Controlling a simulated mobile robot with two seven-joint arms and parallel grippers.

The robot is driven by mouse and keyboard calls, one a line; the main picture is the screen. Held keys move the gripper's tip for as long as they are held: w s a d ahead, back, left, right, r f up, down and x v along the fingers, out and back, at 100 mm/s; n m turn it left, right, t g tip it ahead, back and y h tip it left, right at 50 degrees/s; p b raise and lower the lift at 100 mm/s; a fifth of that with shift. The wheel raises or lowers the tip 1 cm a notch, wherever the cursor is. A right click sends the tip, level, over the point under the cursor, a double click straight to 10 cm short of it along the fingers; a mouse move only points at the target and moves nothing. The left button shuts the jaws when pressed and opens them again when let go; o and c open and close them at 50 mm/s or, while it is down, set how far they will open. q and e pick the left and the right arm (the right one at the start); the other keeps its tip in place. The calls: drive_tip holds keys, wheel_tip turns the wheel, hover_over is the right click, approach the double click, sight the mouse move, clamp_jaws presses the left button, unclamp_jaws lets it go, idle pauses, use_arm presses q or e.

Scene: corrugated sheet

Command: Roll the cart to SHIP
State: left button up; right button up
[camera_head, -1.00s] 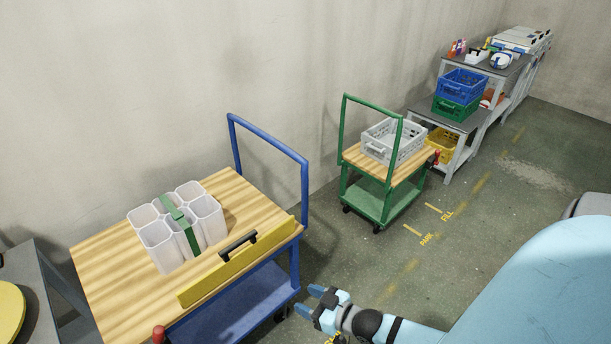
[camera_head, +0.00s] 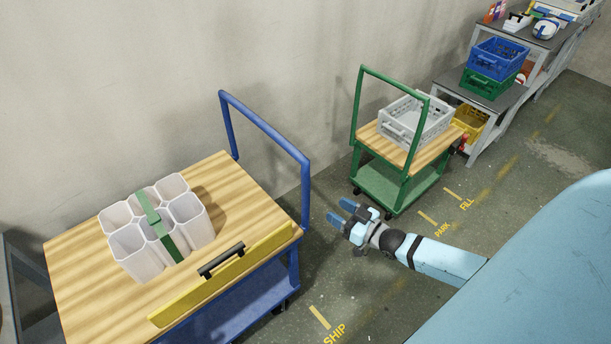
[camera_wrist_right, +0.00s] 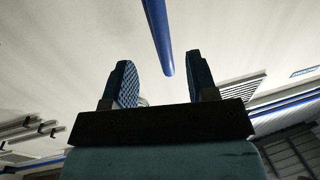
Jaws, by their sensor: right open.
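The blue cart (camera_head: 220,310) has a wooden top and a tall blue push handle (camera_head: 270,130) at its far end. The green cart (camera_head: 395,185) stands beyond it, with a green handle and a grey crate (camera_head: 415,120) on its wooden top. The yellow SHIP lettering (camera_head: 335,333) and its line are on the floor right of the blue cart. My right gripper (camera_head: 341,212) is open and empty, between the blue handle and the green cart. The right wrist view shows its spread fingers (camera_wrist_right: 160,62) and a blue bar (camera_wrist_right: 158,35) beyond them. My left gripper is out of view.
White joined bins with a green strap (camera_head: 160,225) and a yellow board with a black handle (camera_head: 225,275) are on the blue cart. PARK (camera_head: 442,229) and FILL (camera_head: 466,204) mark the floor near the green cart. Shelving with crates (camera_head: 490,70) stands behind.

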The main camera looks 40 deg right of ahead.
drive_tip(key=p+x, duration=0.1)
drive_tip(key=x, duration=1.2)
drive_tip(key=shift+w, duration=0.45)
drive_tip(key=shift+r, duration=0.15)
clamp_jaws()
